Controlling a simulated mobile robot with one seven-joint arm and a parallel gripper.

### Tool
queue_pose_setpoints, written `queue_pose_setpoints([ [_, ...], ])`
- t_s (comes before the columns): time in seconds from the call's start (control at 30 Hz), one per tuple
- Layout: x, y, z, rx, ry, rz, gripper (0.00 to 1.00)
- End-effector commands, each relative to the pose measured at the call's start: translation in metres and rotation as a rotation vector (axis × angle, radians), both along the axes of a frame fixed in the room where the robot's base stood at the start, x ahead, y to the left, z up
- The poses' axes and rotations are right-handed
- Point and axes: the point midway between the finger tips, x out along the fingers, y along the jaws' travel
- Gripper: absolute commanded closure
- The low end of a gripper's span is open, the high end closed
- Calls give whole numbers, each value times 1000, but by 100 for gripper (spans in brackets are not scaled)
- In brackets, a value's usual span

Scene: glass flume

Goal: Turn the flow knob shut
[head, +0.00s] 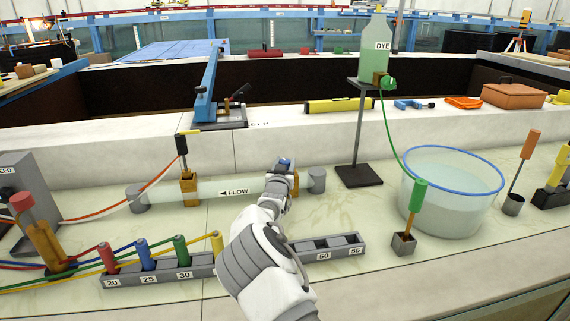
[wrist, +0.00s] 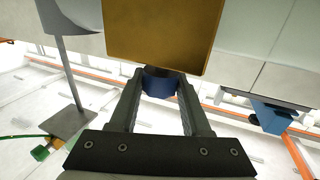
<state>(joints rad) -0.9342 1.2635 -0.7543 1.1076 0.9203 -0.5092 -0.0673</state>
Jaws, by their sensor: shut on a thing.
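The flow knob is blue and sits on a brass block (wrist: 165,35) in the wrist view. My gripper (wrist: 160,90) is shut on the flow knob (wrist: 161,82), one finger on each side of it. In the head view, my gripper (head: 284,170) reaches the right end of the glass flume tube (head: 225,188), which carries a FLOW label with an arrow pointing left. A bit of the blue knob (head: 286,161) shows at the fingertips there. My arm hides most of the brass block, and the knob's turn angle cannot be told.
A stand (head: 358,174) with a green DYE bottle (head: 374,55) and a thin green hose is to the right, beside a clear basin (head: 455,210) with a blue rim. A grey rack (head: 205,268) with several coloured plugs lies in front, partly behind my arm.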

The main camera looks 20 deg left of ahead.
Motion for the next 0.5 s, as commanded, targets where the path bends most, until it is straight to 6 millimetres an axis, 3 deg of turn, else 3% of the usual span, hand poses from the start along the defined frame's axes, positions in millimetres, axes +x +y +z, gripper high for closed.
queue_pose_setpoints([
  [0.03,0,0,0,0,0,0,88],
  [0.1,0,0,0,0,0,0,100],
  [0.5,1,1,2,5,-15,-53,100],
])
